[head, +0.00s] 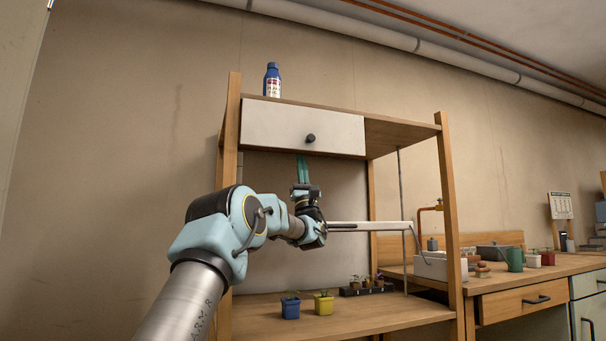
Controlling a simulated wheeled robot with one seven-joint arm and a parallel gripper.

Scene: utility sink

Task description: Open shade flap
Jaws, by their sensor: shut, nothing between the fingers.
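The likely shade flap is a white panel (275,124) across the upper left front of the wooden rack (444,190). It hangs about upright, just under the top board, and has a dark round knob (310,138) on its lower right part. My gripper (302,158) points upward with its teal fingers together and empty. In the picture the fingertips lie just below the panel's lower edge, slightly left of the knob. Whether they touch the panel or stand in front of or behind it, I cannot tell. My arm hides part of the rack's lower left side.
A blue bottle (272,80) stands on the rack's top. A pale horizontal bar (375,226) extends right of my wrist. Blue (291,307) and yellow (324,303) plant pots stand on the lower board. A sink (440,265) and counter (545,276) lie right.

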